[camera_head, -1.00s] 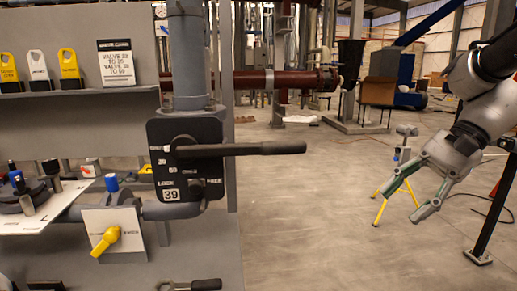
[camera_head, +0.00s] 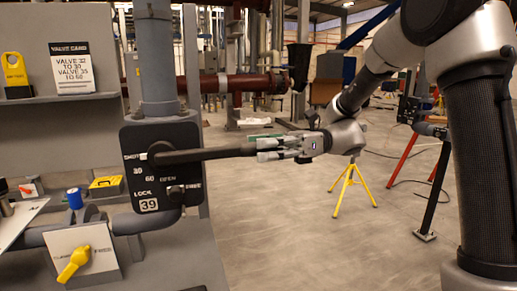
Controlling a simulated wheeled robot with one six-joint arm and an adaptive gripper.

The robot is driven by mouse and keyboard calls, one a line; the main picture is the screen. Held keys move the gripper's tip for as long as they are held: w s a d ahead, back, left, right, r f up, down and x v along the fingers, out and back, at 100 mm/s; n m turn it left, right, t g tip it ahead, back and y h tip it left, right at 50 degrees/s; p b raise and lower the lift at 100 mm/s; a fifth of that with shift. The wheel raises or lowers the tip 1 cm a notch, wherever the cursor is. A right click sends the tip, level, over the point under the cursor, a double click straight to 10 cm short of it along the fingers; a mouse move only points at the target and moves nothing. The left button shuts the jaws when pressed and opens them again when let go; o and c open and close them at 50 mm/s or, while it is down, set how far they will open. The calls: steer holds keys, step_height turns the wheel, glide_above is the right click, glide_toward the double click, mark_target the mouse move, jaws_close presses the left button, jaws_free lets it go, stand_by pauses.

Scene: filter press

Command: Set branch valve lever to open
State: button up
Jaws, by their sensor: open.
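A long black lever (camera_head: 215,153) runs level to the right from its pivot on a black dial plate (camera_head: 150,195) marked 39. The pointer end of the lever lies by the SHUT mark, above 30, 60 and OPEN. A black knob (camera_head: 176,192) sits lower right on the plate by the lock marks. My gripper (camera_head: 262,149) reaches in from the right, its fingers open on either side of the lever's outer end. Whether they touch it I cannot tell. A small yellow lever (camera_head: 75,263) sits tilted on a white plate (camera_head: 95,245) below.
A valve card (camera_head: 85,67) and a yellow tag (camera_head: 14,70) stand on the grey panel's ledge (camera_head: 60,104). A vertical grey pipe (camera_head: 155,50) rises above the dial plate. A yellow tripod stand (camera_head: 348,185) is on the floor behind my gripper. Open floor lies below the lever.

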steer(key=shift+s+a, duration=0.15)
steer(key=shift+a, duration=0.35)
jaws_close()
steer(key=shift+r, duration=0.1)
